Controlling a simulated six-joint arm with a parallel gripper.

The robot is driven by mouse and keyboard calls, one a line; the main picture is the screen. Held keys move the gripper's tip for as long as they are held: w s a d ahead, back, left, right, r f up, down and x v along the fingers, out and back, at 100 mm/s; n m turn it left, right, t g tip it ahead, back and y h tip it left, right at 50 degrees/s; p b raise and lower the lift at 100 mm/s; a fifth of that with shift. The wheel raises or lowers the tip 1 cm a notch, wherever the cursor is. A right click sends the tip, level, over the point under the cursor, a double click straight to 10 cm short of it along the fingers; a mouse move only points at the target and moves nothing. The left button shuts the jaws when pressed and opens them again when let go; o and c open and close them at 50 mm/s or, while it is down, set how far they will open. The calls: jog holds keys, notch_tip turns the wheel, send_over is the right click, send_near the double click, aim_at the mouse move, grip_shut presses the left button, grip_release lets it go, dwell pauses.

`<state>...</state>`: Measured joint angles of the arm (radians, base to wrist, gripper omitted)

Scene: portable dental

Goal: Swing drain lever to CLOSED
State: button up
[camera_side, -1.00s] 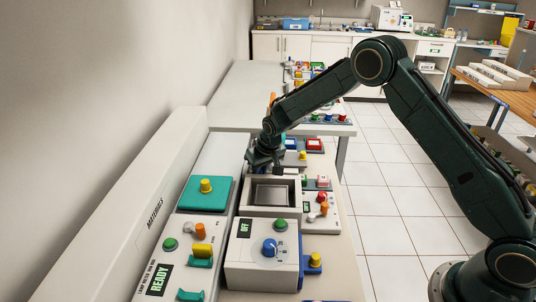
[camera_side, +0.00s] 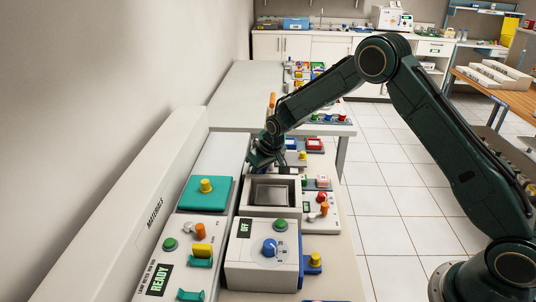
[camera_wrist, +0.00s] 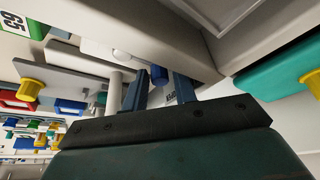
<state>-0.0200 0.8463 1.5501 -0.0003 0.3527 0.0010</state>
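A small label (camera_wrist: 171,98) by the right finger is partly hidden and unreadable. In the side view my gripper (camera_side: 262,162) is low at the box's far left corner, and the lever is hidden.
The pale box (camera_side: 250,212) with a grey basin (camera_side: 271,193) stands close to my gripper. A teal pad with a yellow knob (camera_side: 206,185) lies to the left. Red and blue button panels (camera_side: 313,144) are behind. A long pale wall ledge (camera_side: 130,228) runs along the left.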

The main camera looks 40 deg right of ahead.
jog(key=shift+r, duration=0.1)
jog(key=v, duration=1.3)
jog(key=shift+s+r, duration=0.15)
jog(key=shift+r, duration=0.1)
dwell(0.3)
jog(key=shift+w+r+n+g, duration=0.1)
jog(key=shift+w+n+g, duration=0.8)
jog(key=shift+n, duration=1.1)
jog(key=shift+w+r+n+g, duration=0.1)
jog(key=shift+w+n+g, duration=0.45)
jog(key=shift+w+n, duration=1)
jog(key=shift+w+r+n+g, duration=0.1)
jog(key=shift+w+n+g, duration=0.55)
jog(key=shift+n, duration=1.8)
jog(key=shift+s+f, duration=0.1)
jog(key=shift+s, duration=0.05)
jog(key=shift+f, duration=6.8)
jog(key=shift+c, duration=0.5)
